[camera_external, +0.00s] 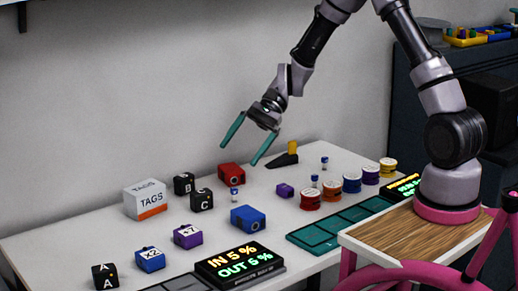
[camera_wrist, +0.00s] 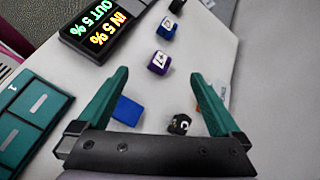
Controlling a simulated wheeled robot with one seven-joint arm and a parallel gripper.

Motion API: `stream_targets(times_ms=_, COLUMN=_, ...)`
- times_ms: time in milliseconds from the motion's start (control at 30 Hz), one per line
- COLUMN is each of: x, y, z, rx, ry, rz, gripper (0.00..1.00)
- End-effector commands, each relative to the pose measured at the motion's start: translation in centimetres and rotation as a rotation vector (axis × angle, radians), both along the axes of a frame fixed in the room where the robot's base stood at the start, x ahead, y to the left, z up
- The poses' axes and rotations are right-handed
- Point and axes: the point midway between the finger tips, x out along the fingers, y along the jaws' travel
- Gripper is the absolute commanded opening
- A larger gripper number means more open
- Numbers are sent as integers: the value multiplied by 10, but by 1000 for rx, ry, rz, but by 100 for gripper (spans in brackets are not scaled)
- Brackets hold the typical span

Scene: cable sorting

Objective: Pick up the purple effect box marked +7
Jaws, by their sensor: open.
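The purple effect box marked +7 (camera_external: 187,236) stands on the white table, between the blue box marked x2 (camera_external: 150,259) and a larger blue box (camera_external: 248,219). In the wrist view the purple box (camera_wrist: 159,63) lies ahead of the fingers, right of the display. My gripper (camera_external: 248,142) is open and empty, well above the table and up and to the right of the purple box. Its two teal fingers also show in the wrist view (camera_wrist: 166,95), with the larger blue box (camera_wrist: 127,110) and a black box (camera_wrist: 179,124) between or below them.
A display reading IN 5 % OUT 5 % (camera_external: 240,262) sits at the table's front edge. Black boxes B (camera_external: 184,184) and C (camera_external: 202,200), a red box (camera_external: 231,175) and a TAGS carton (camera_external: 146,199) stand behind. Teal trays (camera_external: 330,230) lie at the right.

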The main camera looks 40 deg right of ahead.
Motion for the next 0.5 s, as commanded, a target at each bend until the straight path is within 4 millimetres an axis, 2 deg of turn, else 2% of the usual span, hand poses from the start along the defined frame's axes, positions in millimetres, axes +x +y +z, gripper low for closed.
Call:
stream_targets(times_ms=33, x=5, y=10, z=-24, rx=33, ry=62, rz=-29, gripper=100)
stream_targets(times_ms=300, x=20, y=53, z=-121, rx=182, ry=318, rz=-196, gripper=100)
stream_targets(times_ms=400, x=22, y=61, z=-144, rx=212, ry=376, rz=-242, gripper=100)
stream_targets(times_ms=500, x=22, y=66, z=-157, rx=230, ry=409, rz=-268, gripper=100)
